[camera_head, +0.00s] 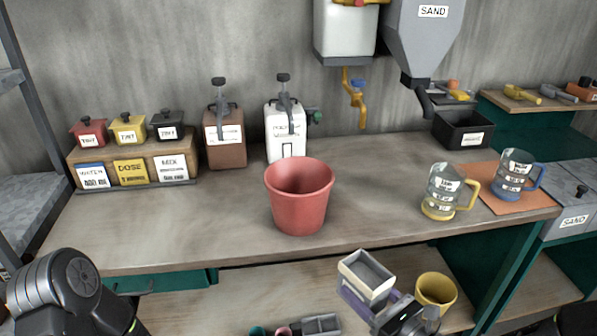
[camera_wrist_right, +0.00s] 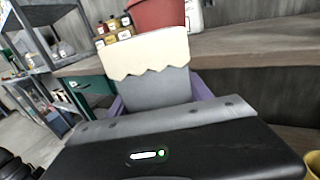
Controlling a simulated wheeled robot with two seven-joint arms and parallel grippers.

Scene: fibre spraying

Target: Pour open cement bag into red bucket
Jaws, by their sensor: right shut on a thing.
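The open cement bag (camera_head: 367,275) is a small grey box-shaped bag with a cream rim and an open top, roughly upright. My right gripper (camera_head: 372,298) is shut on it, with purple fingers on its sides, in front of the bench and below the bucket's level. In the right wrist view the bag (camera_wrist_right: 155,85) shows its jagged cream band and grey body. The red bucket (camera_head: 299,210) stands upright on the bench top, up and left of the bag and apart from it; its lower part shows in the right wrist view (camera_wrist_right: 158,15). My left gripper is out of view.
A measuring jug with a yellow handle (camera_head: 440,195) and one with a blue handle (camera_head: 513,178) stand right of the bucket. A white dispenser (camera_head: 287,135) is behind it. A yellow bucket (camera_head: 436,290) is on the lower shelf. Bench space left of the bucket is clear.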

